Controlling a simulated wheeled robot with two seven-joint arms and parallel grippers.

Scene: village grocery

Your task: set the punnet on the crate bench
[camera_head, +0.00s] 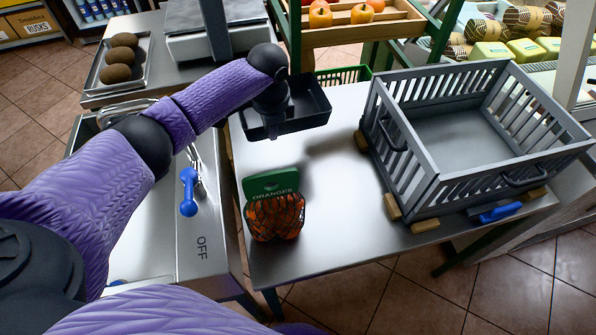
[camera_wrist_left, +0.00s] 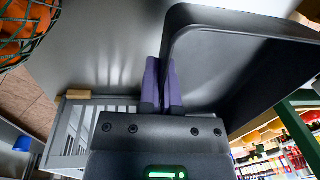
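The punnet (camera_head: 308,112) is a dark, shallow, empty open tray at the back left of the metal crate bench (camera_head: 335,215). My left gripper (camera_head: 272,128) is at its near left wall. In the left wrist view, my left gripper's fingers (camera_wrist_left: 162,88) are close together on the wall of the punnet (camera_wrist_left: 225,70), which fills the upper right. A shadow lies on the bench to the right of the punnet, which looks held above the top; the gap underneath is hidden. My right gripper is not in view.
A grey slatted crate (camera_head: 470,135) stands on wooden blocks on the bench's right. A net of oranges (camera_head: 275,215) with a green label stands at the front left. Bare bench top lies between them. A scale (camera_head: 215,35) and a tray of brown fruit (camera_head: 105,85) are behind left.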

